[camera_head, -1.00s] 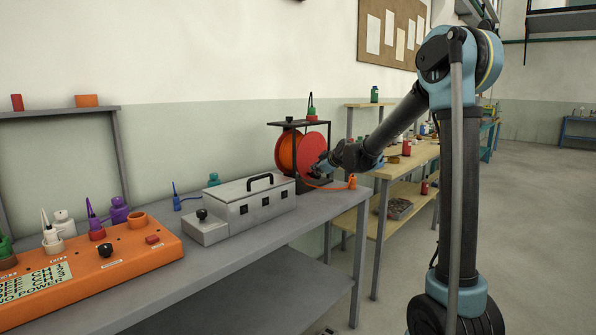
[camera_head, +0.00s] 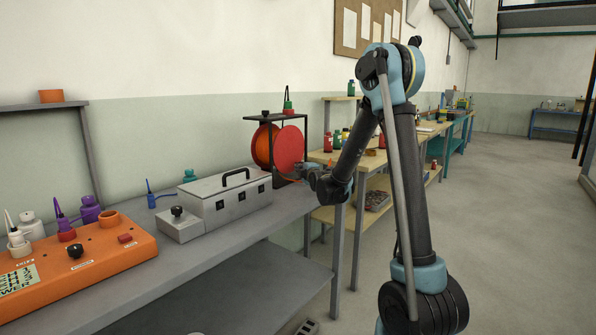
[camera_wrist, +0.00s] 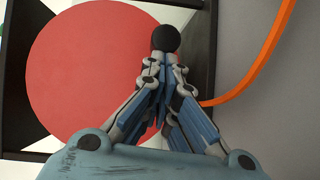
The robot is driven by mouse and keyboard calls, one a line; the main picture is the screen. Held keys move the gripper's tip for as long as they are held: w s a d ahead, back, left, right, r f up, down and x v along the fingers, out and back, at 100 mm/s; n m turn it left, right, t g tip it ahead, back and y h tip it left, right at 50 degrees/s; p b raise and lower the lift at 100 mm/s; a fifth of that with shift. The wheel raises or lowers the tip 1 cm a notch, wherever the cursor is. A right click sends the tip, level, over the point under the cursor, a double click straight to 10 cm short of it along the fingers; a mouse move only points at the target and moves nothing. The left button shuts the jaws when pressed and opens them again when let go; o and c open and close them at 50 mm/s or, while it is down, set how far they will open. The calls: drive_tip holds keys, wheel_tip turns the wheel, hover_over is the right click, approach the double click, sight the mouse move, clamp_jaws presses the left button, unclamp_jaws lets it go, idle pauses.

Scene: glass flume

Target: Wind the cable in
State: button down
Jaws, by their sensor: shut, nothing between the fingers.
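The cable reel (camera_head: 290,148) stands at the far end of the grey bench, an orange drum with a red disc in a black frame. In the wrist view the red disc (camera_wrist: 85,75) fills the left and middle, with a round black knob (camera_wrist: 165,38) near its right edge. The orange cable (camera_wrist: 255,65) runs from the disc's lower right up to the top edge. My gripper (camera_wrist: 162,62) is shut and empty, its tips just below the knob in the picture; I cannot tell whether they touch it. In the head view my gripper (camera_head: 302,170) is in front of the reel's lower right.
A grey metal box (camera_head: 222,195) with a black handle stands left of the reel on the bench (camera_head: 235,235). An orange panel (camera_head: 85,255) with plugs and knobs lies nearer. Wooden shelves with bottles stand behind my arm. The floor at right is clear.

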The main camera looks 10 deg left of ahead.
drive_tip(key=shift+w+d+f+n+t, duration=0.15)
drive_tip(key=shift+w+d+n+t, duration=0.1)
drive_tip(key=shift+w+n+t, duration=0.2)
drive_tip(key=shift+d+n, duration=0.15)
drive_tip(key=shift+n, duration=0.1)
drive_tip(key=shift+w, duration=0.1)
idle(0.5)
